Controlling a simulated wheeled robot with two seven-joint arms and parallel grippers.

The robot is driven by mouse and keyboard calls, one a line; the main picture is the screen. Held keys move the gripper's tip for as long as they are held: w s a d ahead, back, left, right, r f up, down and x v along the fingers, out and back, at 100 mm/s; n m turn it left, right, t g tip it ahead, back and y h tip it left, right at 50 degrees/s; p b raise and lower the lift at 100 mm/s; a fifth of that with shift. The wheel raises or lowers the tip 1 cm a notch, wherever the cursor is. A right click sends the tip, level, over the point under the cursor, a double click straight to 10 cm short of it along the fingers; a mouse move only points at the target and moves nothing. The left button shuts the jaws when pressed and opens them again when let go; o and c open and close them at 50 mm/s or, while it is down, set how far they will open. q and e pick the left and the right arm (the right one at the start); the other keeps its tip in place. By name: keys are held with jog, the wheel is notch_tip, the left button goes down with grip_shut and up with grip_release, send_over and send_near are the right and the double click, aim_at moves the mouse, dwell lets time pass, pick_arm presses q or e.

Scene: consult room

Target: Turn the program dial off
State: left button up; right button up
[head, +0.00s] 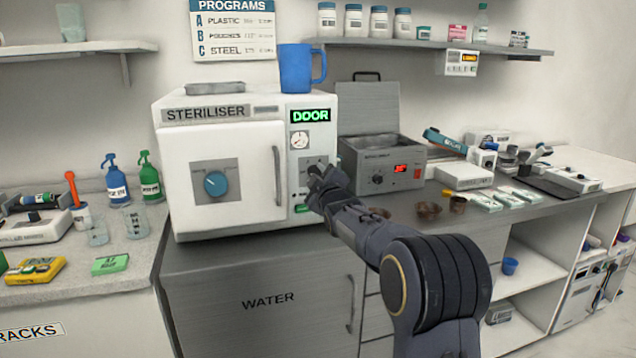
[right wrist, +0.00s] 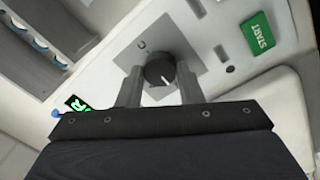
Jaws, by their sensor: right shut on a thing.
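The white steriliser (head: 178,136) stands on the grey cabinet, with a control panel on its right side. The program dial is a dark round knob (right wrist: 160,70) with a white pointer line, on a grey square plate (right wrist: 187,38) in the right wrist view. My right gripper (right wrist: 160,84) is shut on the dial, one finger on each side. In the head view my right gripper (head: 318,178) reaches the panel and hides most of the dial. A green START button (right wrist: 257,34) is beside the plate. A green DOOR display (head: 310,115) is lit above. My left gripper is not in view.
A large blue dial (head: 215,184) is on the steriliser door, and a door handle (head: 278,176) is close left of my gripper. A blue mug (head: 296,68) stands on top. A grey bath with a red display (head: 385,170) stands close on the right.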

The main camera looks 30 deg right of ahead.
dwell(0.3)
jog(key=o, duration=1)
jog(key=b+v, duration=0.1)
jog(key=v, duration=0.7)
jog(key=shift+w, duration=0.1)
